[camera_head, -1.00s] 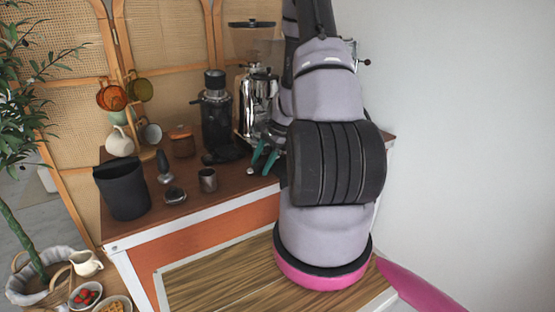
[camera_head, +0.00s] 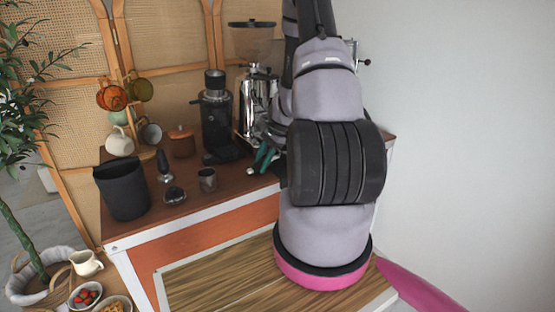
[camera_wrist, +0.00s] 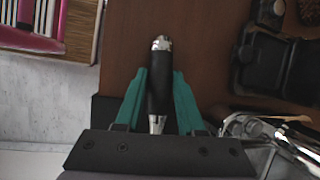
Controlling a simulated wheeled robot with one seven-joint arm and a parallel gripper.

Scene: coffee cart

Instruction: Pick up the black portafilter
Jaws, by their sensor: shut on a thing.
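The black portafilter (camera_wrist: 158,92) shows in the wrist view as a black handle with a chrome end cap and a chrome collar. The handle lies between the two teal fingers of my gripper (camera_wrist: 160,76), which are shut on it. The rest of the portafilter is hidden behind the gripper body. In the head view my gripper (camera_head: 265,158) is low over the right part of the cart top, partly hidden by my arm. A small bright spot beside the fingers may be the handle's end cap.
A black grinder (camera_head: 217,122) and a chrome grinder (camera_head: 252,95) stand behind my gripper. A metal cup (camera_head: 207,180), a tamper (camera_head: 163,170) and a black bin (camera_head: 122,192) stand left on the cart top (camera_head: 228,178). Chrome parts (camera_wrist: 270,135) are close right in the wrist view.

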